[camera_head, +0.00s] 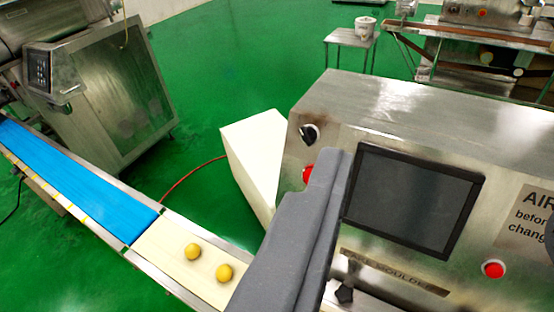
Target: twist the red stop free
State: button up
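Two red controls are on the steel front panel of the machine. One red button (493,269) in a pale ring sits low on the right, below and right of the dark screen. Another red control (308,173) is at the panel's left, below a black rotary switch (309,134), and partly hidden by my finger. I cannot tell which is the stop. My gripper (445,185) is open, its grey left finger large in front of the panel and only a sliver of the right finger at the right edge.
The dark screen (412,199) fills the panel's middle, with a warning sign (529,214) at right. A black star knob (344,293) is below. A blue conveyor (75,182) and a pale belt with two yellow balls (208,262) lie left.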

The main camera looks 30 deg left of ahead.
jog(key=w+a+f+t+p, duration=0.15)
jog(key=a+f, duration=0.25)
jog(key=f, duration=0.5)
jog(key=w+a+f+n+h, duration=0.1)
jog(key=w+a+f, duration=0.25)
jog(key=f, duration=0.45)
jog(key=w+a+f+t, duration=0.1)
jog(key=w+a+f, duration=0.1)
jog(key=a+f, duration=0.5)
jog(key=w+d+f+p, duration=0.1)
jog(key=w+f, duration=0.1)
jog(key=w, duration=1.2)
jog(key=shift+d+f, duration=0.15)
jog(key=shift+d, duration=0.05)
